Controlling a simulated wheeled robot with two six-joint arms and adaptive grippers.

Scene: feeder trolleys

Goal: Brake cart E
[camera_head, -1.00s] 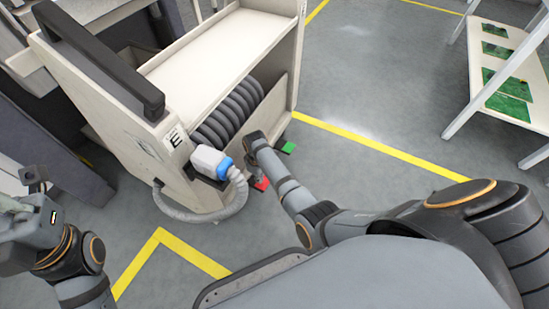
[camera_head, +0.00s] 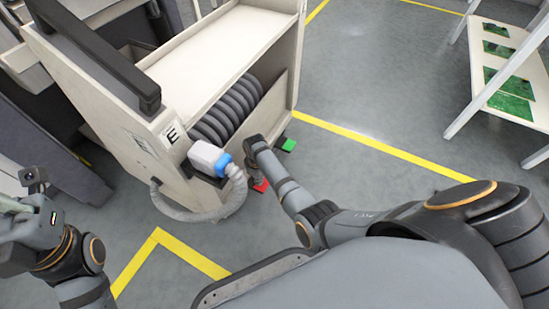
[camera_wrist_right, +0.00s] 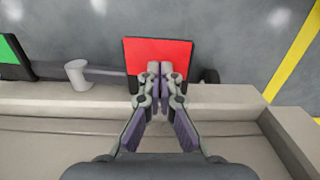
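Cart E (camera_head: 140,140) is a beige trolley with a black handle and an "E" label (camera_head: 172,135); it stands at left centre in the head view. A red pedal (camera_head: 261,187) and a green pedal (camera_head: 289,145) stick out low on its near right side. My right gripper (camera_head: 257,180) points down at the red pedal. In the right wrist view, the right gripper (camera_wrist_right: 160,70) has its fingertips together over the red pedal (camera_wrist_right: 158,52); I cannot tell whether they touch. The green pedal (camera_wrist_right: 10,50) is at the left edge. My left gripper (camera_head: 14,212) is partly cut off at the left.
A white-and-blue connector (camera_head: 208,157) with a grey hose (camera_head: 205,214) hangs on the cart's front, close to my right forearm. A rack with green boards (camera_head: 510,88) stands at the right. Yellow lines (camera_head: 390,150) mark the open grey floor.

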